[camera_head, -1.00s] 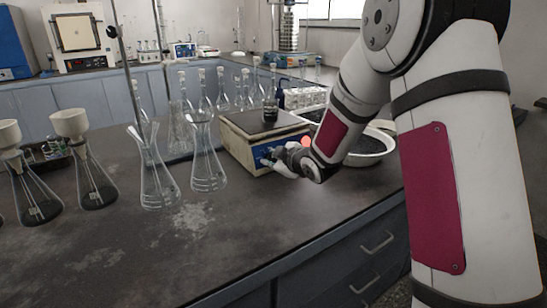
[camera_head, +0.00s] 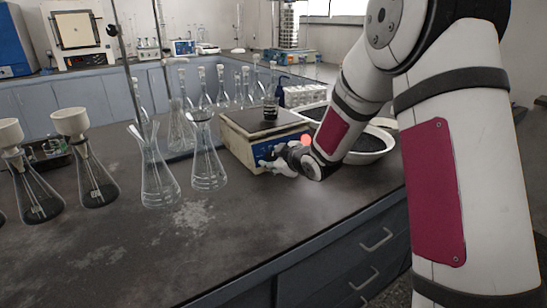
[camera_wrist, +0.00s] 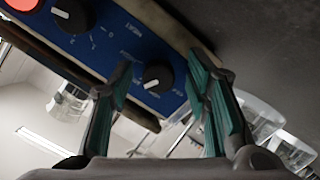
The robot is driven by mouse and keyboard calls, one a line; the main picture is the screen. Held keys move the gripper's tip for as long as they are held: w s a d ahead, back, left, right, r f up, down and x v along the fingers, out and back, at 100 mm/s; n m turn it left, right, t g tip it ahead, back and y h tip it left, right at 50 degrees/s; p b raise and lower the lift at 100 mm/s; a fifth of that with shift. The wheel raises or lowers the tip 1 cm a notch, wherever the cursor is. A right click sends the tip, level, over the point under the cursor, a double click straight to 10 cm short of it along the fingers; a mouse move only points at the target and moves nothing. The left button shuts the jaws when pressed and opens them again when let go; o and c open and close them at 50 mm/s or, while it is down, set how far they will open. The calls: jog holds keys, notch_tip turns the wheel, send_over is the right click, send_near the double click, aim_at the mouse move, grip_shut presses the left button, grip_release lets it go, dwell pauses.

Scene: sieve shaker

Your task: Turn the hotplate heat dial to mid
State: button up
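The hotplate (camera_head: 237,147) stands on the dark bench with a beaker of dark liquid (camera_head: 270,108) on its plate. Its blue front panel (camera_wrist: 110,45) fills the upper left of the wrist view. Two black dials with white pointer marks show there: one at the upper left (camera_wrist: 72,14), with scale marks and lettering that looks like HEAT beside it, and one nearer the middle (camera_wrist: 157,79). My gripper (camera_wrist: 160,65) is open, its teal-padded fingers on either side of the middle dial, with gaps visible. In the head view my gripper (camera_head: 277,164) is at the panel.
A white basin (camera_head: 365,150) of dark material lies behind my arm. A red round part (camera_wrist: 18,5) shows beyond the upper-left dial. The bench front is clear.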

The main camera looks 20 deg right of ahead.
jog(key=shift+r, duration=0.1)
jog(key=v, duration=1.2)
jog(key=s+d+r+m+g+h, duration=0.2)
jog(key=s+m+g+h, duration=0.1)
jog(key=s, duration=0.5)
jog(key=s+d+r+m+g+h, duration=0.2)
jog(key=s+m, duration=0.1)
jog(key=s, duration=0.5)
jog(key=s+a+m+g+y, duration=0.1)
jog(key=s+a+m+g, duration=0.15)
jog(key=s, duration=1.05)
jog(key=s+a+m+g+y, duration=0.1)
jog(key=s+a+m+g, duration=0.2)
jog(key=s, duration=1)
notch_tip(320, 180, up, 19)
jog(key=t+p, duration=0.2)
jog(key=p, duration=1.6)
jog(key=shift+a+n, duration=0.4)
jog(key=shift+n, duration=0.05)
